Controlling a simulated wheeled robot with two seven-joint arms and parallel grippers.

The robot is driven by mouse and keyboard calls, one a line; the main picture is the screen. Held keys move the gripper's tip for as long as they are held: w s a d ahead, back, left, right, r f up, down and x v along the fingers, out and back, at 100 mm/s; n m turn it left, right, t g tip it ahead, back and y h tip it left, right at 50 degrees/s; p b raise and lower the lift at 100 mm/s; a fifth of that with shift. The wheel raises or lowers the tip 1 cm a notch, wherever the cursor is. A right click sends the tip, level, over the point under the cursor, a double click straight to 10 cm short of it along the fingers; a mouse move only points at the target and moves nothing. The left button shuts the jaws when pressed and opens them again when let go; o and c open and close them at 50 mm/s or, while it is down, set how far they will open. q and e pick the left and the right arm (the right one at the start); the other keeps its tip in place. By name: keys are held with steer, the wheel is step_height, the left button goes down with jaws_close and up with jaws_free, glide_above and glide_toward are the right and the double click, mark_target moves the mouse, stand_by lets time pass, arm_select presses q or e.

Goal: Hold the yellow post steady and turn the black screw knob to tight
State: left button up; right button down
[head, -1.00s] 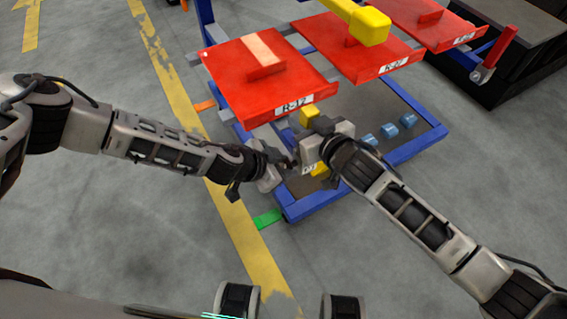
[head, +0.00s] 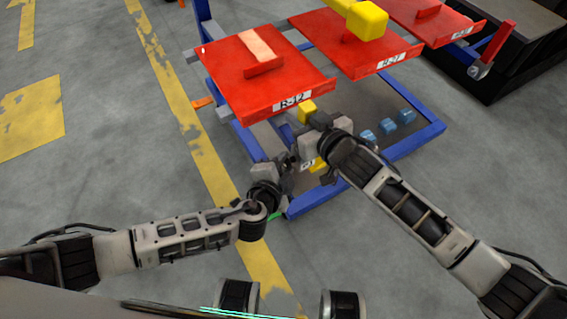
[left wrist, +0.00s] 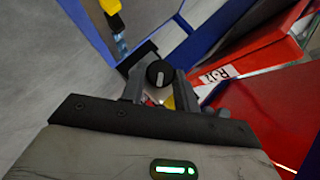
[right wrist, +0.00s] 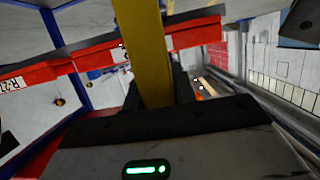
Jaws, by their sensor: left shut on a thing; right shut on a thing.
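The yellow post (head: 306,110) stands below the front edge of the nearest red shelf. In the right wrist view the post (right wrist: 142,45) runs between the fingers of my right gripper (right wrist: 155,90), which is shut on it. The right gripper (head: 316,128) partly hides the post in the head view. The round black screw knob (left wrist: 158,73), with a pale line across its face, sits between the fingertips of my left gripper (left wrist: 157,84), which is shut on it. In the head view the left gripper (head: 294,160) is just below and left of the right one, and the knob is hidden.
A red shelf (head: 235,80) labelled R-12 hangs just above both grippers. More red shelves extend to the right. A blue frame (head: 410,146) surrounds the base, with several small blue blocks (head: 388,127) inside. The grey floor at left is clear.

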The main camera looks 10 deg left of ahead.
arm_select(q)
steer(key=shift+d+m+t, duration=0.1)
steer(key=shift+m+t, duration=0.3)
stand_by(0.4)
steer(key=o, duration=0.9)
steer(key=shift+o, duration=0.2)
step_height(320, 180, up, 10)
